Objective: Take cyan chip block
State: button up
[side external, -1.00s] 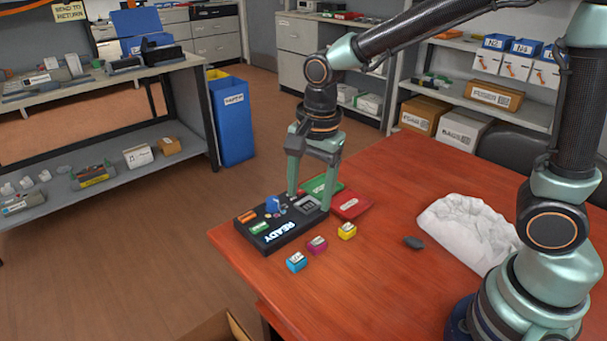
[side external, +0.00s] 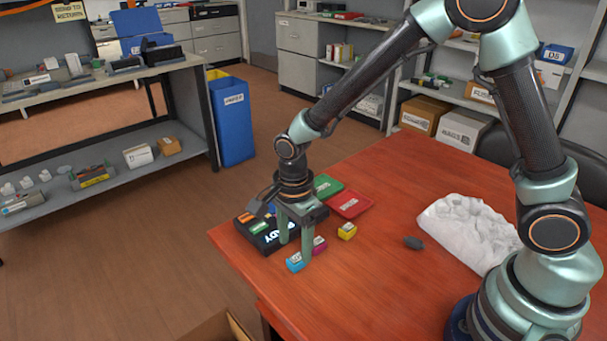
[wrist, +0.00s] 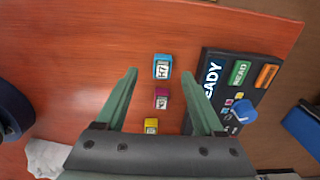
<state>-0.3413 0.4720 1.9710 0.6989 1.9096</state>
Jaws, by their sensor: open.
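The cyan chip block (side external: 294,263) stands on the red table near its front left edge, partly hidden by a finger in the side external view. In the wrist view the cyan block (wrist: 162,67) with a white label lies just beyond the fingertips, near the middle. My gripper (side external: 293,250) is open, pointing down, close to the cyan block and the magenta block. In the wrist view the open gripper (wrist: 163,72) has nothing held between its fingers. The magenta block (wrist: 162,98) shows between the fingers, with the yellow block (wrist: 151,126) nearer the palm.
The black READY device (wrist: 214,75) with buttons and a blue knob lies beside the blocks. A green tray (side external: 328,185) and a red tray (side external: 350,204) lie behind.

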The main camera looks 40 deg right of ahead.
aim_at(294, 260)
jog(key=shift+w+f, duration=0.2)
jog(key=shift+f, duration=2.05)
grip_shut()
jog(key=shift+r, duration=0.15)
